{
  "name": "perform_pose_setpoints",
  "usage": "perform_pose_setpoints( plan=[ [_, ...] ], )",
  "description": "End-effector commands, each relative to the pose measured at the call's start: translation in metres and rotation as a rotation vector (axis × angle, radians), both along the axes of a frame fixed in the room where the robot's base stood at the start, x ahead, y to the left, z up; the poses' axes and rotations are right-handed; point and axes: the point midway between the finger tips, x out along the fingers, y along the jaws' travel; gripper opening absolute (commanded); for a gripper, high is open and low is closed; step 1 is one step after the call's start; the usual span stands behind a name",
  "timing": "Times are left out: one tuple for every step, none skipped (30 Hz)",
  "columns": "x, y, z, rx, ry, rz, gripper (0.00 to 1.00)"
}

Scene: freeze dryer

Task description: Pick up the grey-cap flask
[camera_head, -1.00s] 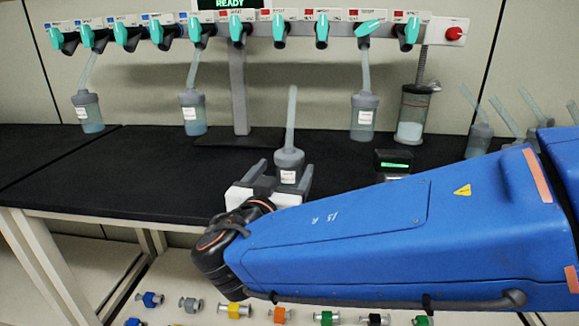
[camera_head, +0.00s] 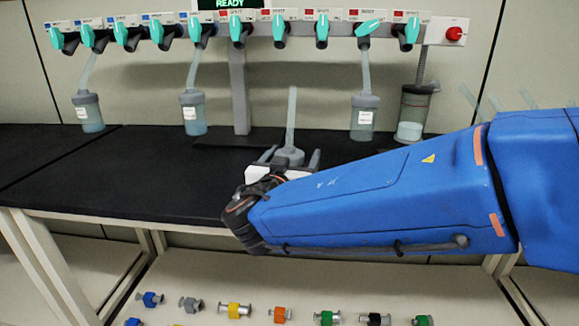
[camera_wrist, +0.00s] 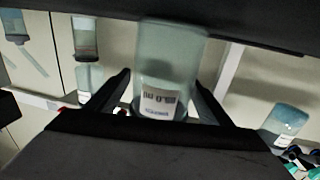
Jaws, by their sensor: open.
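The grey-cap flask (camera_head: 289,157) stands upright on the black bench top, with a clear tube rising from its cap. My gripper (camera_head: 291,163) is open at its front, with one finger on each side of it. The gripper hides the flask's lower body in the head view. In the wrist view the flask's clear body (camera_wrist: 172,60) with a white label sits between the two spread dark fingers (camera_wrist: 158,97). A gap shows beside it on both sides, so the fingers do not look closed on it.
Several flasks hang from the manifold behind, among them a left one (camera_head: 88,112), a second (camera_head: 193,113) and a right one (camera_head: 364,117). A clear cylinder (camera_head: 412,115) stands at the back right. Coloured connectors (camera_head: 235,310) lie on the lower shelf. The bench's left side (camera_head: 110,175) is free.

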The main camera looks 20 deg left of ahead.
Motion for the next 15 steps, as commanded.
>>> perform_pose_setpoints(
  plan=[
    [-0.0003,0.0001,0.0001,0.0,0.0,0.0,0.74],
    [-0.0003,0.0001,0.0,0.0,0.0,0.0,0.74],
    [-0.0004,0.0001,0.0,0.0,0.0,0.0,0.74],
    [-0.0004,0.0001,0.0,0.0,0.0,0.0,0.67],
    [-0.0004,0.0001,0.0,0.0,0.0,0.0,0.6],
    [-0.0004,0.0001,0.0,0.0,0.0,0.0,0.5],
    [-0.0005,0.0001,0.0,0.0,0.0,0.0,0.43],
    [-0.0005,0.0,0.0001,0.0,0.0,0.0,0.36],
    [-0.0005,0.0,0.0001,0.0,0.0,0.0,0.26],
    [-0.0005,0.0,0.0001,0.0,0.0,0.0,0.19],
    [-0.0005,0.0,0.0001,0.0,0.0,0.0,0.12],
    [-0.0005,0.0,0.0004,0.0,-0.001,0.0,0.06],
    [-0.0005,0.0,0.0004,0.0,-0.001,0.0,0.06],
    [-0.0005,0.0,0.0003,0.0,0.0,0.0,0.06],
    [-0.0005,0.0,0.0003,0.0,0.0,0.0,0.06]
  ],
)
